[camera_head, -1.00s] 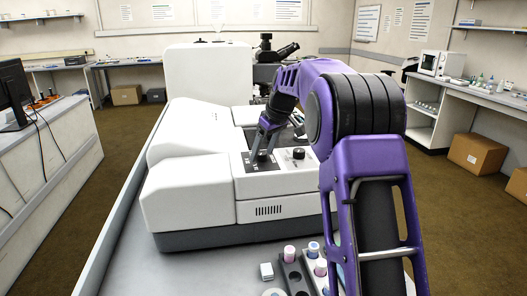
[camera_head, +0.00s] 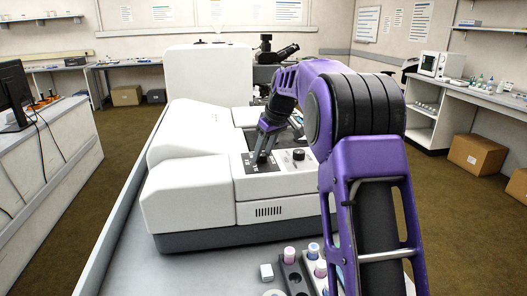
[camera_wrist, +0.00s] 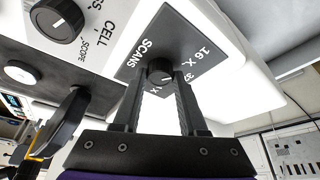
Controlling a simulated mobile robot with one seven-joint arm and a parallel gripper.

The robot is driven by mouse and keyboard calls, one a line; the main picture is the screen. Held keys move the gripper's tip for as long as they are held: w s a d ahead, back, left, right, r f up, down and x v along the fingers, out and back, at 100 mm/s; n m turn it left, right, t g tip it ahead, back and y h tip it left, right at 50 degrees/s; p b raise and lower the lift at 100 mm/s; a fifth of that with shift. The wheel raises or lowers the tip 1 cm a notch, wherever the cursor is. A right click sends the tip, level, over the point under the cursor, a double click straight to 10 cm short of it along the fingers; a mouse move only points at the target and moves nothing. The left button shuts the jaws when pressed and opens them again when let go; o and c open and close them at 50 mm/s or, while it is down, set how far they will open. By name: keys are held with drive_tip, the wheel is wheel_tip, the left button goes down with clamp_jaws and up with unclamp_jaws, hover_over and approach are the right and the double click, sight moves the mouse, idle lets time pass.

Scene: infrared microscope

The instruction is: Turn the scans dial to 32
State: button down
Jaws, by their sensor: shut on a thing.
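The scans dial (camera_wrist: 160,70) is a small black round knob on a dark plate marked SCANS in the wrist view. White marks 16 X and 1 X show around it, with another mark starting with 3 partly covered by a finger. My gripper (camera_wrist: 157,78) has one finger on each side of the dial and is shut on it. In the head view my gripper (camera_head: 261,157) reaches down to the dark plate on the white microscope's (camera_head: 188,190) top. The dial's pointer is too small and hidden to read surely.
A second black knob (camera_wrist: 57,20), marked CELL and SCOPE, sits beside the scans plate; it also shows in the head view (camera_head: 298,154). A dark rack (camera_head: 292,272) with capped vials and a small white block (camera_head: 266,272) stand on the bench in front.

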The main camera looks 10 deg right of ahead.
drive_tip(key=m, duration=0.1)
drive_tip(key=m+h+p, duration=0.1)
drive_tip(key=m, duration=0.1)
drive_tip(key=m+h+p, duration=0.1)
drive_tip(key=m, duration=0.1)
drive_tip(key=shift+a+r+t, duration=0.15)
drive_tip(key=shift+a+t, duration=0.1)
drive_tip(key=shift+t, duration=0.05)
drive_tip(key=m+h+p, duration=0.2)
drive_tip(key=m+p, duration=0.1)
drive_tip(key=m, duration=0.3)
drive_tip(key=shift+a+p, duration=0.1)
drive_tip(key=shift+p, duration=0.2)
drive_tip(key=shift+c, duration=2.2)
unclamp_jaws()
drive_tip(key=v, duration=1.7)
drive_tip(key=shift+w+a+r+p, duration=0.15)
drive_tip(key=shift+w+a+p, duration=0.15)
drive_tip(key=shift+p, duration=0.1)
